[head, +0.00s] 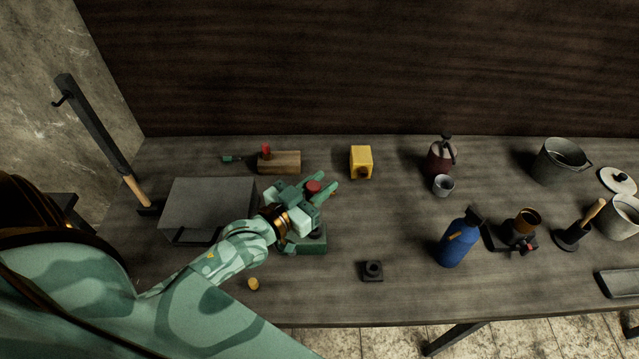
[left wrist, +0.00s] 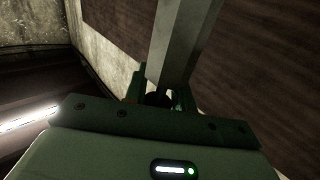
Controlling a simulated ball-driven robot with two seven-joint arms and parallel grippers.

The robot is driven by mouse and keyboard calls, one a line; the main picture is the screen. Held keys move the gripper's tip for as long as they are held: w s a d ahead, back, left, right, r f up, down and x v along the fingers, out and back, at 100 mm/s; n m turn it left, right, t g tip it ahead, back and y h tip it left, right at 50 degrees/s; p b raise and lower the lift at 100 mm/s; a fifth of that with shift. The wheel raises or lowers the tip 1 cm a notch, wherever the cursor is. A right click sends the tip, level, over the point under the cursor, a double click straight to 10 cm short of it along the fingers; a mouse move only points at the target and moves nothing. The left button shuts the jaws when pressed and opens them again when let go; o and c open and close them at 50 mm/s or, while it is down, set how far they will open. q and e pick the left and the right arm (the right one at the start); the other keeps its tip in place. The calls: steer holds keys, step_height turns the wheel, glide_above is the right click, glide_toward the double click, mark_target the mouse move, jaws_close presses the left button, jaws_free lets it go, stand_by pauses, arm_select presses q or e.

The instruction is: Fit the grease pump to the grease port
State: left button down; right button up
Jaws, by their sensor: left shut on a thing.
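My left gripper (head: 326,192) is shut on a red-topped thing (head: 313,187), mostly hidden by the fingers and hand; I cannot tell for sure that it is the grease pump. In the left wrist view a pale grey bar (left wrist: 182,45) rises at the fingers (left wrist: 160,98), with a dark round part between them. A green block (head: 312,243) sits on the table just below the hand, partly covered by it. A yellow block (head: 361,160) with a dark round fitting stands to the right of the gripper, apart from it. I cannot tell which part is the grease port. My right gripper is not in view.
A wooden block (head: 280,163) with a red knob and a grey box (head: 208,205) lie left. A small dark block with a hole (head: 372,271) is in front. A blue bottle (head: 456,243), a metal cup (head: 443,185) and a bucket (head: 558,161) stand right.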

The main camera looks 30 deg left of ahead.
arm_select(q)
steer(key=shift+r, duration=0.1)
steer(key=shift+f+b, duration=0.65)
steer(key=shift+f, duration=0.95)
steer(key=c, duration=1.1)
jaws_free()
steer(key=shift+s, duration=0.15)
steer(key=v, duration=1.6)
steer(key=shift+s+f, duration=0.1)
steer(key=shift+s, duration=0.05)
